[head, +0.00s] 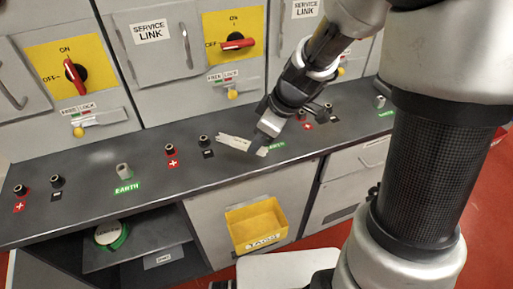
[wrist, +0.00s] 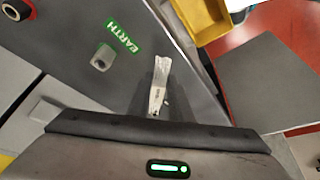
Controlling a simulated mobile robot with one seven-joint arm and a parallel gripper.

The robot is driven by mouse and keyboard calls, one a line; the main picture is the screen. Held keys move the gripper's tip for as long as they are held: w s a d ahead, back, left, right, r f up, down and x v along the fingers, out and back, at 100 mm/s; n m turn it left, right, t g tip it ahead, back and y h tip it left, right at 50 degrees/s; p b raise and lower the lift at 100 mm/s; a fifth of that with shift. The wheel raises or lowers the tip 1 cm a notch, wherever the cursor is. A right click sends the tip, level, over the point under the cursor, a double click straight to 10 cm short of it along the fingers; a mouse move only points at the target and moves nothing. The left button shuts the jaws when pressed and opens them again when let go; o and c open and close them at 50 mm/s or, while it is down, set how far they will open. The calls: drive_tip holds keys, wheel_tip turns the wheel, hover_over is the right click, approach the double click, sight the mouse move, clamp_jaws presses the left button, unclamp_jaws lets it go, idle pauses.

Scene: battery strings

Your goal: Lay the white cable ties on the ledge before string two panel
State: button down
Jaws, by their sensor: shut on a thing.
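A small bundle of white cable ties (head: 235,143) sticks out to the left of my gripper (head: 263,145) in the head view. My gripper is shut on it, over the dark grey ledge (head: 90,182) in front of the middle panel (head: 180,60). In the wrist view the white cable ties (wrist: 158,85) point away from the gripper body over the ledge (wrist: 165,35). I cannot tell whether they touch the ledge. The fingertips are hard to make out. No string number is readable on the panels.
Terminal posts stand along the ledge, including a black post (head: 204,141), a red-marked post (head: 170,150) and a grey earth post (head: 123,170). A yellow bin (head: 257,224) hangs below the ledge front.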

drive_tip(key=shift+f+b, duration=0.3)
drive_tip(key=shift+f, duration=1.3)
drive_tip(key=shift+w+f, duration=0.1)
drive_tip(key=shift+f, duration=0.1)
drive_tip(key=c, duration=1.6)
unclamp_jaws()
drive_tip(key=shift+r, duration=0.15)
